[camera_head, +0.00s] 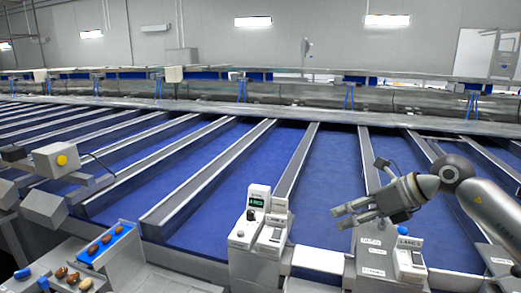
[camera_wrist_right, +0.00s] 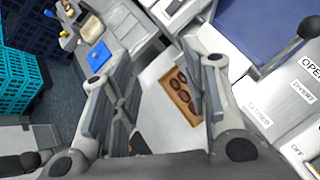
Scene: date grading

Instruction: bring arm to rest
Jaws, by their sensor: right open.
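My right arm (camera_head: 490,210) comes in from the right side of the head view. Its gripper (camera_head: 340,215) points left, with its fingers apart and nothing between them. It hangs above the grey control boxes at the front of the lanes. In the right wrist view the open fingers (camera_wrist_right: 148,85) frame a pale surface below. A small brown tray (camera_wrist_right: 167,84) holding several dark dates shows beside the right-hand finger, partly hidden by it. My left gripper is not in view.
Grey control boxes (camera_head: 258,235) stand in front of the blue lanes (camera_head: 330,170). A lever panel (camera_head: 408,255) is below my right gripper. A blue tray of dates (camera_head: 122,230) lies at left. Teal crates (camera_wrist_right: 18,65) stand on the floor in the wrist view.

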